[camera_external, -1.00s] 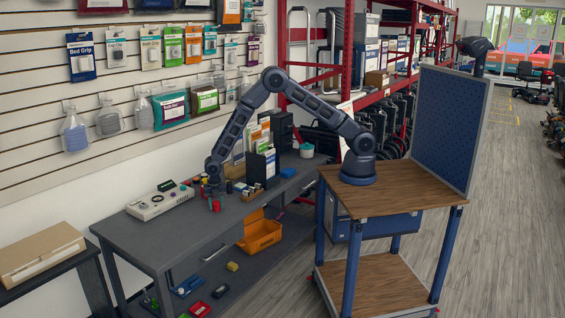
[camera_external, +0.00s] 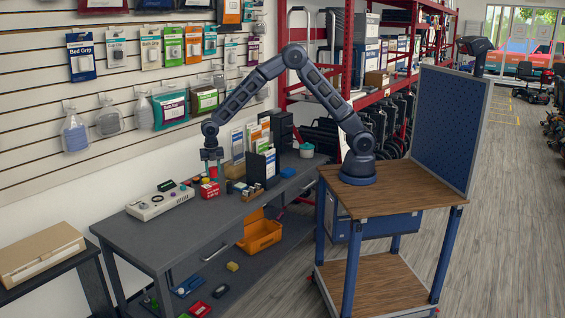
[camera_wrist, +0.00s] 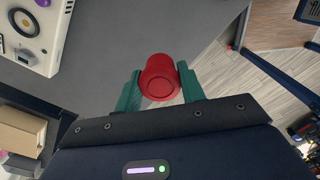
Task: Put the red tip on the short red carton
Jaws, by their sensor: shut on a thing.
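My gripper (camera_external: 213,166) is raised above the grey bench, pointing down. Its green fingers are shut on the red tip (camera_wrist: 160,79), a round red piece that fills the gap between them in the wrist view. The red tip also shows small between the fingers in the external view (camera_external: 213,172). The short red carton (camera_external: 209,190) stands on the bench just below the gripper in the external view. The tip looks held above it, but I cannot tell whether it is directly over it. I cannot see the carton in the wrist view.
A beige device with knobs (camera_external: 159,202) lies left of the carton. Several small jars and blocks stand close on its right, with black file holders (camera_external: 263,168) beyond. An open orange box (camera_external: 260,236) sits on the lower shelf. The bench's front left is clear.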

